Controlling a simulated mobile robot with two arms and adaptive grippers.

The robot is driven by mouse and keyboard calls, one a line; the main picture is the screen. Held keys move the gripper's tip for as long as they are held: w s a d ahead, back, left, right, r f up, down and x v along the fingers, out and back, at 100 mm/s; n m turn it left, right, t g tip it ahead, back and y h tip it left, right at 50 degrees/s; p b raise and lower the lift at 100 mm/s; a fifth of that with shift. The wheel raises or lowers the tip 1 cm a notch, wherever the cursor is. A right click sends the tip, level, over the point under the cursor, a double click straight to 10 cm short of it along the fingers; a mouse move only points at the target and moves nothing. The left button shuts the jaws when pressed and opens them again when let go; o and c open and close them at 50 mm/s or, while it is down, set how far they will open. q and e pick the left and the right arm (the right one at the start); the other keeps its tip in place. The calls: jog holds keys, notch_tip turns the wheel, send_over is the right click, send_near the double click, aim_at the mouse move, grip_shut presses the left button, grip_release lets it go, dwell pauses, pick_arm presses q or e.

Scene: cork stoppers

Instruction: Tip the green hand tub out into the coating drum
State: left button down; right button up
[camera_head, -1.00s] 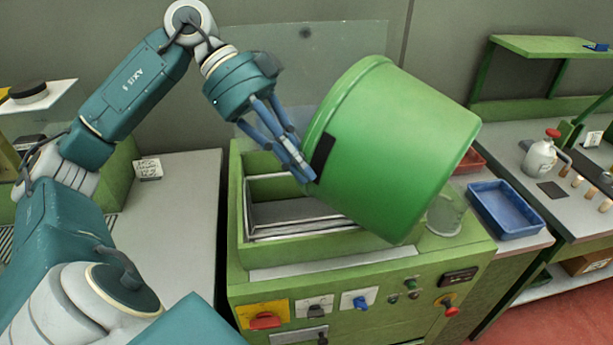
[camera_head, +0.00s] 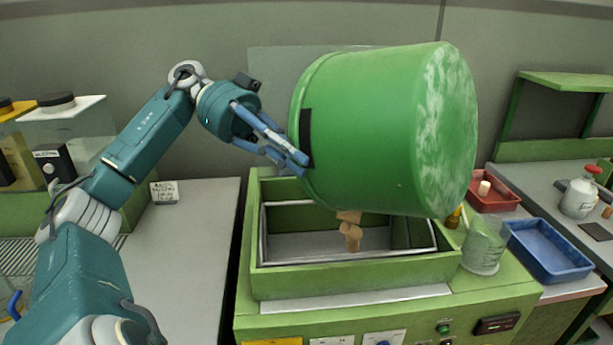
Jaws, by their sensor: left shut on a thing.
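The green hand tub (camera_head: 385,130) hangs on its side over the green machine, its pale scuffed bottom facing right. My left gripper (camera_head: 303,166) is shut on the tub at the dark patch on its left side. The tub's mouth and inside are hidden from this view. Several cork stoppers (camera_head: 351,232) show just under the tub, over the opening of the coating drum (camera_head: 290,243), a metal-lined box in the machine top. Whether they are falling or resting I cannot tell. My right gripper is not in view.
A clear beaker (camera_head: 484,247) stands on the machine's right side. Beyond it are a blue tray (camera_head: 548,252) and a red tray (camera_head: 492,196) holding a pale stopper. A white bottle (camera_head: 579,196) stands far right. The grey counter (camera_head: 185,260) at left is mostly clear.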

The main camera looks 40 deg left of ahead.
pick_arm(q)
jog(key=shift+a+r+h, duration=0.35)
jog(key=shift+a+h, duration=0.25)
jog(key=shift+a, duration=0.05)
dwell(0.8)
